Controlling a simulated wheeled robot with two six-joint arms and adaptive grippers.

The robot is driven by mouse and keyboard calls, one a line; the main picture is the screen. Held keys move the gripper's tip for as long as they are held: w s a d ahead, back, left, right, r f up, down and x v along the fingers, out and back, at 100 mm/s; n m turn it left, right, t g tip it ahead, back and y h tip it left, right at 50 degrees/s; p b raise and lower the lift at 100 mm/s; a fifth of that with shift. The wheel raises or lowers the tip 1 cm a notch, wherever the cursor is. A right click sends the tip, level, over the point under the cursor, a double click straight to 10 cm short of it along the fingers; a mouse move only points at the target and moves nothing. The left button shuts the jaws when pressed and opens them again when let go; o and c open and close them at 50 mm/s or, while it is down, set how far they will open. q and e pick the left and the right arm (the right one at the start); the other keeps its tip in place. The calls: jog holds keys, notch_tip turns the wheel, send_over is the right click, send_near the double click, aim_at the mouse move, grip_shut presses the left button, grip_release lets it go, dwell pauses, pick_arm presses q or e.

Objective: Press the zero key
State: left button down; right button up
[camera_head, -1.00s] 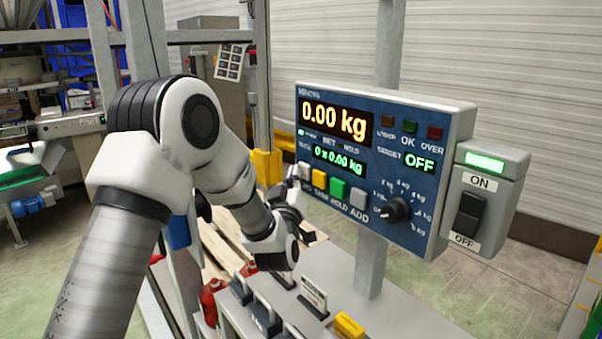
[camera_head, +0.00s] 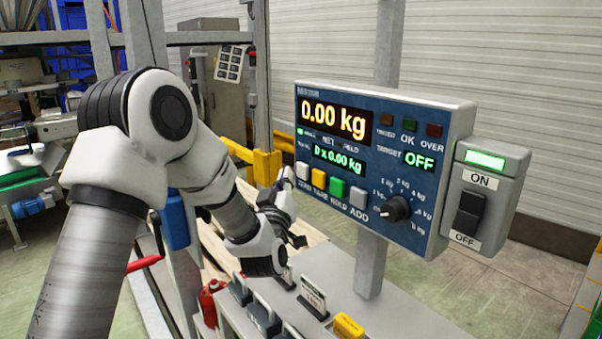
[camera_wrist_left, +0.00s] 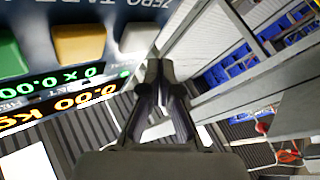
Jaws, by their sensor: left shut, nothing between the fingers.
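The zero key is the white square button (camera_head: 303,170) at the left end of the key row on the blue scale panel (camera_head: 415,185). It stands beside a yellow tare key (camera_head: 319,177). In the left wrist view the white key (camera_wrist_left: 138,37) is at the top, left of and beyond the fingertips. My left gripper (camera_head: 286,176) is just left of the white key in the head view, partly hidden by its own wrist. In the left wrist view its fingers (camera_wrist_left: 160,68) are closed together and empty, and no contact with the key is visible. My right gripper is not in view.
The panel's displays read 0.00 kg and 0 x 0.00 kg. A green key (camera_head: 338,188), a grey key (camera_head: 358,197) and a dial (camera_head: 397,209) lie to the right. An on/off switch box (camera_head: 487,200) is at the right side. A grey post (camera_head: 370,262) supports the panel.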

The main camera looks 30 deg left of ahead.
pick_arm(q)
jog(key=s, duration=0.1)
jog(key=s+a, duration=0.1)
jog(key=s, duration=0.2)
jog(key=shift+a, duration=0.3)
dwell(0.6)
